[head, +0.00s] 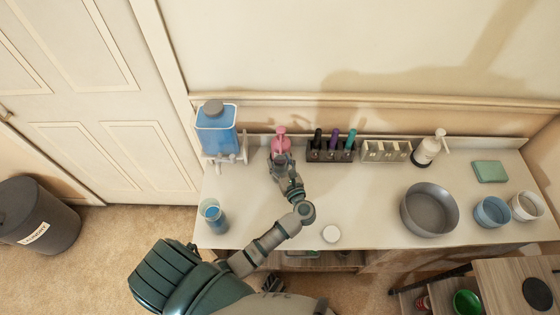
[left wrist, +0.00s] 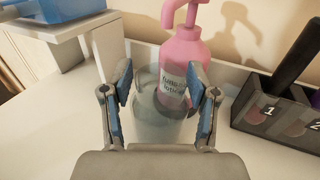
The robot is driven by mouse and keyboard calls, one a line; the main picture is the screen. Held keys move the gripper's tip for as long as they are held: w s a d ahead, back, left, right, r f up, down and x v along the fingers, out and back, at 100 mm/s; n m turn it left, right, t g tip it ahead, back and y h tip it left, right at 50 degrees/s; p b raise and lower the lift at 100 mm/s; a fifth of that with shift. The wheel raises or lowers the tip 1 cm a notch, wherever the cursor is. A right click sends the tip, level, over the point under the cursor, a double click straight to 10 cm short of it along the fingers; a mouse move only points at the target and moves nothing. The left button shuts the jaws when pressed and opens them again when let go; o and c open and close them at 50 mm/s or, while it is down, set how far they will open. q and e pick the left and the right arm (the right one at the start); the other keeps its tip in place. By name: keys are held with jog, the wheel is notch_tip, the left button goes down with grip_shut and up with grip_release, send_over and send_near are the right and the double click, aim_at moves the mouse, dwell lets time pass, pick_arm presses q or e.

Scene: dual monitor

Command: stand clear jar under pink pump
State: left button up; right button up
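The pink pump (head: 281,142) stands at the back of the counter, between a blue dispenser and a rack of markers. In the left wrist view the pink pump (left wrist: 186,55) is just beyond my fingers, its spout pointing left. My left gripper (left wrist: 162,92) has its two fingers on either side of a clear jar (left wrist: 152,122), which fills the gap and appears gripped. The jar is upright, close in front of the pump and overlapping its lower part. In the head view my left gripper (head: 281,163) hides the jar. I cannot tell whether the jar touches the counter. My right gripper is out of view.
The blue dispenser (head: 216,128) stands on a white stand to the left. A dark marker rack (head: 331,152) is close on the right. A glass of blue liquid (head: 213,217) stands at the front left.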

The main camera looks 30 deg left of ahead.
pick_arm(q)
jog(key=shift+d+r, duration=0.1)
jog(key=shift+d, duration=0.1)
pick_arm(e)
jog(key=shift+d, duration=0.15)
pick_arm(q)
jog(key=shift+d, duration=0.1)
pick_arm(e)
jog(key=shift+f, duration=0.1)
pick_arm(q)
jog(key=shift+s+d, duration=0.2)
jog(key=shift+d, duration=0.05)
jog(key=b+v, duration=0.1)
jog(key=v, duration=1)
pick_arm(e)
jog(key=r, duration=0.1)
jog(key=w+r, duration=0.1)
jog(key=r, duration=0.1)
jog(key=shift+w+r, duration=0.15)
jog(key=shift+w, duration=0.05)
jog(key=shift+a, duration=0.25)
